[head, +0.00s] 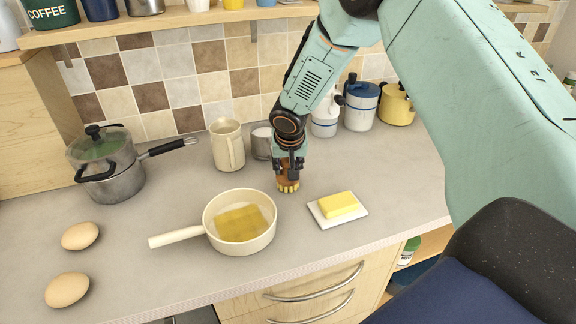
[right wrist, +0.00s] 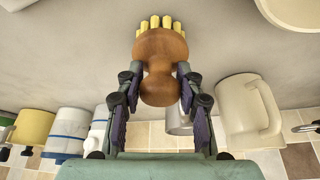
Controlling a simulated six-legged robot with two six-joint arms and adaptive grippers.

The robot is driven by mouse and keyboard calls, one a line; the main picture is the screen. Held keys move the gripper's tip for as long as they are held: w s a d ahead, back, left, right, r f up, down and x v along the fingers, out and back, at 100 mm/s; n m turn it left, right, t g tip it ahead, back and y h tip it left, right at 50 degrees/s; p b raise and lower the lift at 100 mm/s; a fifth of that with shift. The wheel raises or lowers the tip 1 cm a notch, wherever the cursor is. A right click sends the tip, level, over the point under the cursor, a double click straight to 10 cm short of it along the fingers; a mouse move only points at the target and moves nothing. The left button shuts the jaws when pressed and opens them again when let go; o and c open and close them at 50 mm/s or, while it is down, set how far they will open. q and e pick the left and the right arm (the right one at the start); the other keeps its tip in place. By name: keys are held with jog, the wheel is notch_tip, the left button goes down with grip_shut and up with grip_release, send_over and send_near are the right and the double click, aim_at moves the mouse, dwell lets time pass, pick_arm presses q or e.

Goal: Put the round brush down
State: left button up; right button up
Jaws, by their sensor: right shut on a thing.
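The round brush (right wrist: 160,62) has a brown wooden body and yellow bristle tufts. My right gripper (right wrist: 159,84) is shut on its wooden body in the right wrist view. In the head view the right gripper (head: 290,160) points down over the counter, and the brush (head: 288,183) hangs upright below it, bristles down. The bristles are at or very near the counter top (head: 330,260); I cannot tell whether they touch. My left gripper is not in view.
A cream pan (head: 267,240) with yellow liquid is left of the brush. A butter dish (head: 325,222) is to the right. A cream mug (head: 222,150) and a grey cup (head: 261,142) stand behind. Canisters (head: 360,112) stand at back right; a lidded pot (head: 120,187) and eggs (head: 80,236) are left.

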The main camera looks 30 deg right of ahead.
jog(key=shift+d, duration=0.15)
jog(key=shift+w, duration=0.1)
jog(key=shift+w+a+f, duration=0.2)
jog(key=shift+a+f, duration=0.05)
jog(key=shift+a, duration=0.05)
jog(key=o, duration=0.6)
jog(key=shift+a, duration=0.1)
jog(key=o, duration=0.4)
jog(key=shift+s+d+r, duration=0.1)
jog(key=shift+s+d, duration=0.15)
jog(key=shift+d, duration=0.1)
jog(key=shift+w+a, duration=0.25)
jog(key=shift+r, duration=0.25)
jog(key=v, duration=1.1)
jog(key=shift+s+d+r, duration=0.1)
jog(key=shift+s+r, duration=0.25)
jog(key=shift+s, duration=0.05)
jog(key=shift+w, duration=0.1)
